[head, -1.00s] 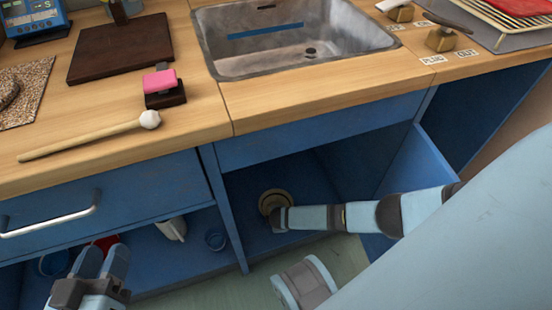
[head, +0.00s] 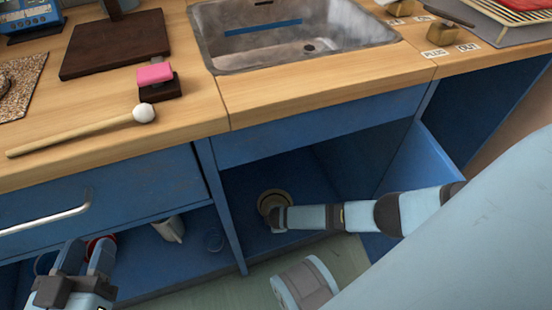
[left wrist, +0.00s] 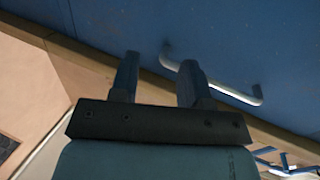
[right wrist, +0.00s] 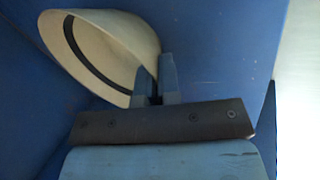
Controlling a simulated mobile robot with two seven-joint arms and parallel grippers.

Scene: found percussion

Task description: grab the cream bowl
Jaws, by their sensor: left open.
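The cream bowl (right wrist: 105,45) fills the upper left of the right wrist view, with a dark band around it. In the head view the bowl (head: 268,200) shows small inside the open blue cupboard under the sink. My right gripper (right wrist: 155,82) has its fingers close together at the bowl's rim, with the rim edge between them. In the head view the right gripper (head: 280,218) is at the bowl's lower right edge, its fingers hard to make out. My left gripper (head: 86,257) is open and empty at the lower left, below the drawer; its spread fingers also show in the left wrist view (left wrist: 157,78).
Blue cupboard walls surround the right gripper, with a divider (head: 220,205) to its left. A white jug (head: 170,229) and a blue cup (head: 214,239) stand in the left compartment. A drawer handle (head: 45,220) juts out near the left gripper. A mallet (head: 85,132) lies on the counter.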

